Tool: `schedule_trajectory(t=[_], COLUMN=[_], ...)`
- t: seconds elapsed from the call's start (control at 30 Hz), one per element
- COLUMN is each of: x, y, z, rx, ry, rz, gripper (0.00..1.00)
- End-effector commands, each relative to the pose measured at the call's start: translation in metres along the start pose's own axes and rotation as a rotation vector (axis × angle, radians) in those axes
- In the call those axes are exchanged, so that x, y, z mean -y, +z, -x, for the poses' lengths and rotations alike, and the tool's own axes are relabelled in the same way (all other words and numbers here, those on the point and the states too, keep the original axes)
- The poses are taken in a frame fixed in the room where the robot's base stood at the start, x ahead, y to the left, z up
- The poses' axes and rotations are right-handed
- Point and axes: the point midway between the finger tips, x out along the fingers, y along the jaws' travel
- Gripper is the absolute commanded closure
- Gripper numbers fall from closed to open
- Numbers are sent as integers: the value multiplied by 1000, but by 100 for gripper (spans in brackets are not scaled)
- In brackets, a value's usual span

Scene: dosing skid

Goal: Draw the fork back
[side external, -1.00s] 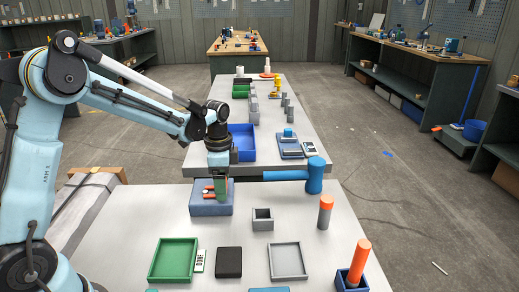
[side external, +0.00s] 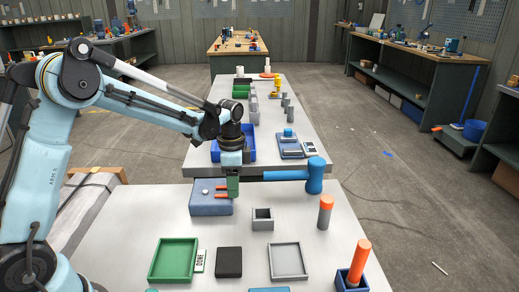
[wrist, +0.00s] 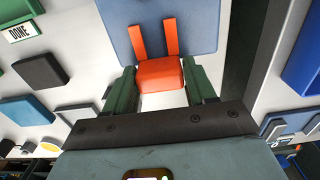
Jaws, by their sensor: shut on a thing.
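The orange fork (wrist: 160,74) has a block at one end and two tines. In the side view its tines (side external: 223,187) show over the top of a blue block (side external: 211,207), near its right edge. A small pale round knob (side external: 205,191) sits on that block, left of the tines. My gripper (side external: 233,195) stands at the right edge of the blue block. In the wrist view, the green fingers of my gripper (wrist: 161,84) are on either side of the fork's orange block, and its tines point away over the blue block (wrist: 180,18).
A blue mallet-shaped piece (side external: 315,176) is close on the right. A small grey open box (side external: 263,219) stands in front, with an orange-topped grey cylinder (side external: 325,211) to its right. A green tray (side external: 173,260), black box (side external: 229,262) and grey tray (side external: 288,261) lie nearer.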

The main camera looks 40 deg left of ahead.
Motion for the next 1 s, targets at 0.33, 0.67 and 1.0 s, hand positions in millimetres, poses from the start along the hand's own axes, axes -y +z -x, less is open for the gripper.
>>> schedule_trajectory(t=[0.33,0.67,1.0], x=[0,0,0], y=[-4,-3,-2], z=[0,2,51], rx=[-13,-10,-10], ry=[-4,-3,-3], rz=[-3,-2,-2], gripper=[23,23,23])
